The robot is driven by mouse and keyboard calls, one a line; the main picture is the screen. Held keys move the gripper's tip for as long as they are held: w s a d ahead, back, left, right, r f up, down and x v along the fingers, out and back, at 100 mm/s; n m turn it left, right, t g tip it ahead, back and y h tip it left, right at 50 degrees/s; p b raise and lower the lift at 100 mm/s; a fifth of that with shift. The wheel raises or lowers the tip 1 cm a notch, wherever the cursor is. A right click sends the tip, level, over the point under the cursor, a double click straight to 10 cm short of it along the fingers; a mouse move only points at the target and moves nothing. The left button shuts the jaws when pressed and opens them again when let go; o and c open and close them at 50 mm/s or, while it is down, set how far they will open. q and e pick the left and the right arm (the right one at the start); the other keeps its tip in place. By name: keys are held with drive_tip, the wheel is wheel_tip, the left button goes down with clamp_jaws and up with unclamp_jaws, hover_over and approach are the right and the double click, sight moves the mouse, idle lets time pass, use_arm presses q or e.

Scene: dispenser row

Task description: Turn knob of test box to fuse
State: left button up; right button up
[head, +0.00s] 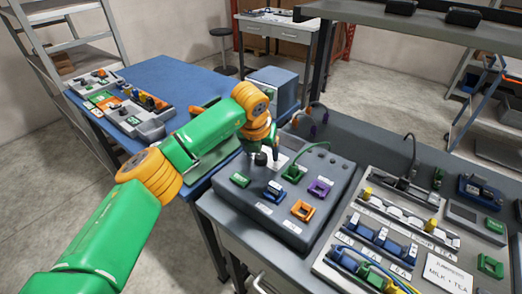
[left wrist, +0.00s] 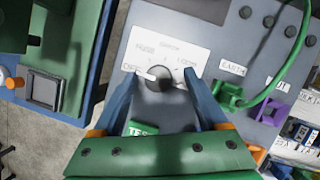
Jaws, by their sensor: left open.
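The test box (head: 338,172) is a grey box on the bench, with coloured sockets and a green cable on top. Its round dark knob (left wrist: 160,80) sits on a white label plate (left wrist: 172,52) in the left wrist view. My left gripper (left wrist: 161,76) is open, with one blue finger on each side of the knob. I cannot tell whether the fingers touch it. In the head view my left gripper (head: 264,150) hides part of the plate.
A green socket (left wrist: 228,95) and a purple socket (left wrist: 272,112) lie right of the knob, with the green cable (left wrist: 290,70) arching over. A panel of switches and sockets (head: 395,225) stands to the right. A blue table (head: 165,80) with another panel is at the left.

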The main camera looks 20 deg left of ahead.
use_arm(q)
drive_tip(key=shift+f, duration=0.2)
drive_tip(key=shift+s+a, duration=0.15)
drive_tip(key=shift+s, duration=0.05)
drive_tip(key=shift+w, duration=0.1)
clamp_jaws()
